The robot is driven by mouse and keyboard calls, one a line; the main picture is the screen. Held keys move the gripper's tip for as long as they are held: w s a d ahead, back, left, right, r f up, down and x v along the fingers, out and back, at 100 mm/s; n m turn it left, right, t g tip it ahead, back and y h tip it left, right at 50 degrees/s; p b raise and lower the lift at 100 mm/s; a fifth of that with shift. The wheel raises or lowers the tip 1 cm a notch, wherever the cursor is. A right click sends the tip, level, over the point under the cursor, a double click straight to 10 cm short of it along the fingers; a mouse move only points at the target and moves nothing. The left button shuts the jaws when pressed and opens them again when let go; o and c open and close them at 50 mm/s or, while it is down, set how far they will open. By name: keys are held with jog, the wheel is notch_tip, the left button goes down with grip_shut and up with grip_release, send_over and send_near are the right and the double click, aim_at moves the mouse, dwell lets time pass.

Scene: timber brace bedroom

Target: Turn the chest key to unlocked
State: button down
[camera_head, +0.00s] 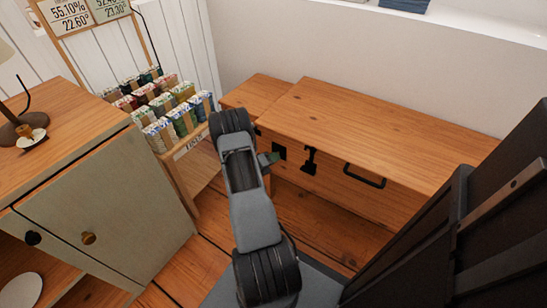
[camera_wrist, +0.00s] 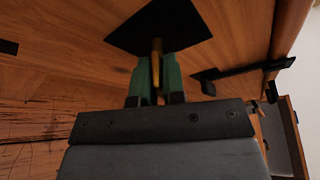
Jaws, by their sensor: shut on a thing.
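The wooden chest (camera_head: 395,130) stands against the back wall with its lid closed. A black square lock plate (camera_head: 279,151) is on its front, and this plate also shows at the top of the wrist view (camera_wrist: 160,25). A brass key (camera_wrist: 157,50) sticks out from the middle of the plate. My gripper (camera_wrist: 157,77) is shut on the key, with one green finger on each side. In the head view my gripper (camera_head: 268,160) is at the chest front, just left of the plate. The key's bow is mostly hidden between the fingers, so its turn angle cannot be told.
A black latch (camera_head: 310,160) and a black handle (camera_head: 365,177) are right of the plate. A rack of several patterned rolls (camera_head: 165,110) stands left of my arm. A grey-green cabinet (camera_head: 115,205) is at the left. Wood floor lies between.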

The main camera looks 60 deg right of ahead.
jog(key=m+t, duration=0.1)
jog(key=m, duration=0.1)
jog(key=shift+m+t+y, duration=0.7)
jog(key=shift+m+t, duration=0.2)
jog(key=shift+m, duration=0.4)
jog(key=m+t+b, duration=0.2)
jog(key=m+b, duration=0.1)
jog(key=shift+f, duration=0.15)
jog(key=shift+m+t+b, duration=0.4)
jog(key=shift+b, duration=0.05)
jog(key=c, duration=1.3)
grip_release()
jog(key=shift+o, duration=0.2)
jog(key=shift+a+r, duration=0.1)
jog(key=shift+r, duration=0.1)
